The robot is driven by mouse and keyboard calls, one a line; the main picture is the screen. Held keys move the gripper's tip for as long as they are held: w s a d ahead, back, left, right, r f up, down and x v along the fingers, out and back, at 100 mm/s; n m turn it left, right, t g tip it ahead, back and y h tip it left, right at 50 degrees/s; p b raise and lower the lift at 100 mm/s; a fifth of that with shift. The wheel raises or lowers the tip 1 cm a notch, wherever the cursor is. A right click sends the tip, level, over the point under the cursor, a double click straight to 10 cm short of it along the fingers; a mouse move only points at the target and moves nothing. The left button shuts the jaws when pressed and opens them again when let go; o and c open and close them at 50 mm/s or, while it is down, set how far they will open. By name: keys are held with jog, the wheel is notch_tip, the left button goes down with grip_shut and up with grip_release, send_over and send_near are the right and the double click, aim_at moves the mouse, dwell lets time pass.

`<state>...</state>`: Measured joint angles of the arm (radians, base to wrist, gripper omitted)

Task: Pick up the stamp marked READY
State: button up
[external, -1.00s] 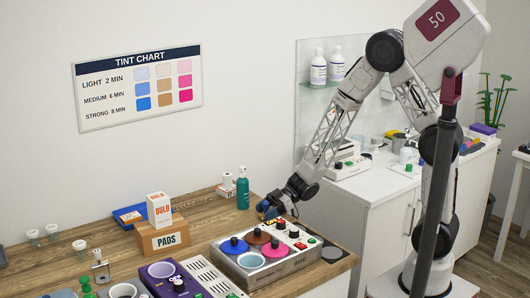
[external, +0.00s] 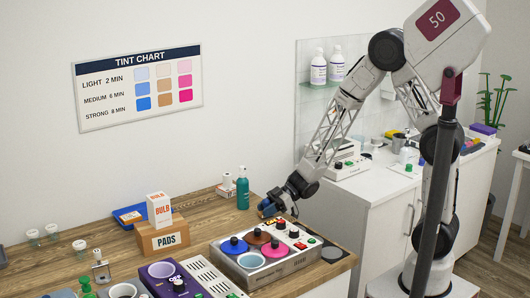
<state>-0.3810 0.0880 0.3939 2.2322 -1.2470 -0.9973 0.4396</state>
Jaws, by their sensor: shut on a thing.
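My gripper (external: 269,210) is low over the right part of the wooden table, just behind the grey box with coloured discs. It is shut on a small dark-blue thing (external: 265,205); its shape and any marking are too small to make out. I cannot tell whether it touches the table. No stamp marked READY can be read in this view. Small knobbed things that could be stamps stand at the front left, a metal one (external: 101,270) and a green one (external: 87,287).
The grey box (external: 285,272) with coloured discs and knobs is close in front of my gripper. A teal bottle (external: 243,190) stands behind it to the left. A PADS box (external: 165,240) carries a BULB carton (external: 158,210). Bare wood (external: 205,215) lies between.

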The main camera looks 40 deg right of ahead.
jog(key=shift+r, duration=0.45)
notch_tip(320, 180, up, 2)
jog(key=s+d, duration=0.3)
jog(key=s, duration=0.1)
jog(key=s+d, duration=0.3)
jog(key=s, duration=0.2)
jog(key=s+d+r, duration=0.1)
jog(key=s+d, duration=0.2)
jog(key=s, duration=0.1)
jog(key=shift+s+r, duration=0.1)
jog(key=shift+s, duration=0.05)
